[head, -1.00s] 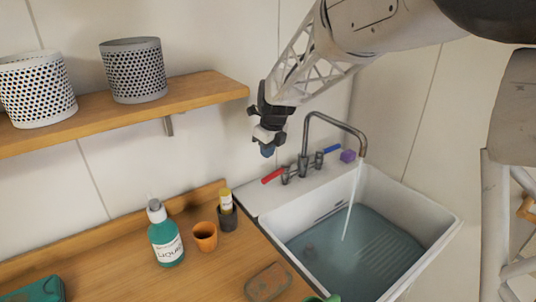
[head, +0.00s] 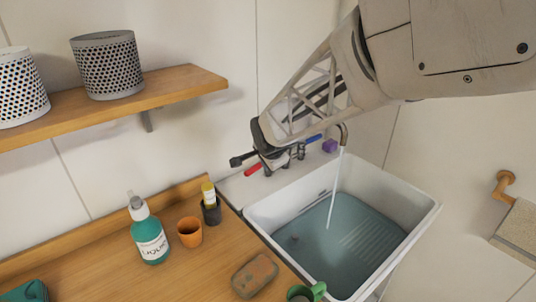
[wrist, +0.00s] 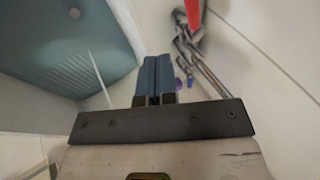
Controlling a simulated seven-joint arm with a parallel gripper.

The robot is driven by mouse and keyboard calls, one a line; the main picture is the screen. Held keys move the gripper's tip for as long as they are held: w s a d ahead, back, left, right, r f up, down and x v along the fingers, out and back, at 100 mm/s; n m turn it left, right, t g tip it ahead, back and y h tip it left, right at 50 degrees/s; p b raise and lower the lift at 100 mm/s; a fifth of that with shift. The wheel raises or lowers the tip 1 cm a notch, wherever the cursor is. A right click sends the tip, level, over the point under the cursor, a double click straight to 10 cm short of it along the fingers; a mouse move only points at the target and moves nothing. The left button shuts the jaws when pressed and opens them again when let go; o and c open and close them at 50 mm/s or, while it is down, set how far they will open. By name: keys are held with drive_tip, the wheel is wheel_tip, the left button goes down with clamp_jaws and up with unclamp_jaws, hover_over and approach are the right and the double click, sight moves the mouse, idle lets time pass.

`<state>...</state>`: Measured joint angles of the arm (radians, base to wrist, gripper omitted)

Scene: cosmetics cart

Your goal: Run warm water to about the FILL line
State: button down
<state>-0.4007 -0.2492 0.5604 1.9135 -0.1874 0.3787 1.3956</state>
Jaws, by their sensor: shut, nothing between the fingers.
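The white sink (head: 410,238) holds blue-green water (head: 320,250), and I cannot make out a FILL line on its wall. A thin stream (head: 332,195) falls into it from the metal tap (head: 343,130), partly hidden behind my arm. The red tap handle (head: 252,169) is on the left and the blue handle (head: 313,138) on the right. My gripper (head: 272,165) is by the tap in the head view, its fingertips unclear there. In the wrist view its blue fingers (wrist: 154,78) are together and empty, apart from the red handle (wrist: 193,12) at the top.
A purple block (head: 330,146) sits behind the tap. The wooden counter (head: 110,255) on the left holds a teal bottle (head: 150,240), an orange cup (head: 189,231), a dark cup (head: 211,212) and a soap dish (head: 255,275). A shelf (head: 180,88) with perforated pots is above.

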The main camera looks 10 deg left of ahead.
sight(253, 171)
drive_tip(key=n, duration=0.1)
drive_tip(key=s+n, duration=0.1)
drive_tip(key=d+n+t, duration=0.1)
drive_tip(key=shift+s+f+n, duration=0.35)
drive_tip(key=shift+f+n, duration=0.05)
drive_tip(key=shift+a, duration=0.1)
drive_tip(key=x, duration=1)
drive_tip(key=shift+w+a, duration=0.1)
drive_tip(key=shift+a, duration=0.1)
drive_tip(key=shift+w+a, duration=0.6)
drive_tip(key=shift+a, duration=0.3)
drive_tip(key=shift+w+a+r, duration=0.1)
drive_tip(key=shift+w+a, duration=0.4)
drive_tip(key=shift+a, duration=0.2)
drive_tip(key=shift+a, duration=0.1)
drive_tip(key=shift+w+a, duration=0.35)
drive_tip(key=shift+a, duration=0.45)
